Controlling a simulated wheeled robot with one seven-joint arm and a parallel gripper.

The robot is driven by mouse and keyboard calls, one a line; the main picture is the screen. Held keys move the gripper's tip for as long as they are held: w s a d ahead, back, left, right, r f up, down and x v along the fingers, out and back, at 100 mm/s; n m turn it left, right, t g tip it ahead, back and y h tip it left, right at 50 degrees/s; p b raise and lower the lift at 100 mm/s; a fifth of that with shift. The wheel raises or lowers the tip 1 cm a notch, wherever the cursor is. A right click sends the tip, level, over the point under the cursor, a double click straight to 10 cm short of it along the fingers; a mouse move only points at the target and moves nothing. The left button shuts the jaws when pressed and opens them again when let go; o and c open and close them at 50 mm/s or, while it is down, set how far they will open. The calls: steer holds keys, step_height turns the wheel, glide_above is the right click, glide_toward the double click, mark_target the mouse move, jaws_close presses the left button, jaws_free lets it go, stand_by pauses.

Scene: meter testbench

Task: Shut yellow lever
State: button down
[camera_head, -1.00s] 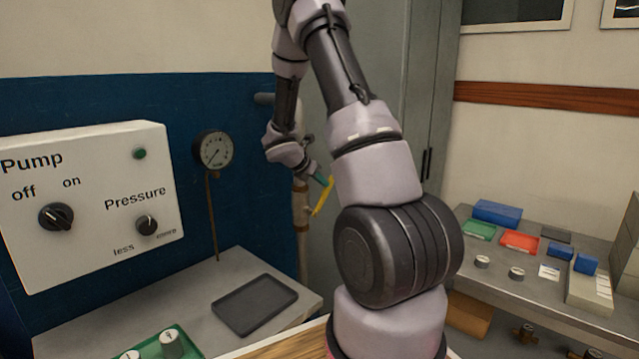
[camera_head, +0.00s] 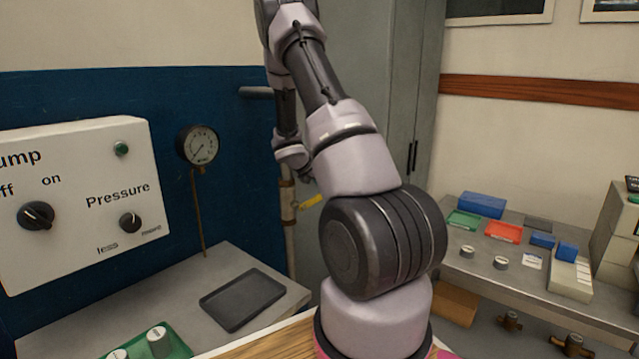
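The yellow lever (camera_head: 310,202) is on a valve of the vertical pipe (camera_head: 290,232) beside the blue wall panel. It points to the right and slightly up from the pipe. My arm stands in front of it and reaches over from above. The arm's far end comes down just above the valve, left of my large elbow joint. My gripper's fingers are hidden behind my arm, so I cannot tell whether they touch the lever.
The pump box (camera_head: 80,205) and a pressure gauge (camera_head: 198,145) are at left. A dark tray (camera_head: 243,299) and green tray (camera_head: 180,348) lie on the left bench. The right bench (camera_head: 535,285) holds trays, blue boxes and small meters. A grey cabinet (camera_head: 385,100) stands behind my arm.

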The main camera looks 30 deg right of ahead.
steer(key=shift+d+f, duration=0.2)
steer(key=shift+f, duration=0.15)
stand_by(0.5)
step_height(320, 180, up, 14)
stand_by(0.5)
steer(key=s+a+r+m+t+y, duration=0.1)
steer(key=s+a+r+m+y, duration=0.3)
steer(key=s+a+r+m, duration=0.95)
steer(key=s+a+r+m+t+y, duration=0.3)
steer(key=s+a+m+y, duration=0.3)
steer(key=s+a+m, duration=0.6)
steer(key=s+a+r, duration=0.1)
steer(key=s+a, duration=0.3)
steer(key=s, duration=0.1)
steer(key=shift+a+m, duration=0.25)
steer(key=shift+m, duration=0.1)
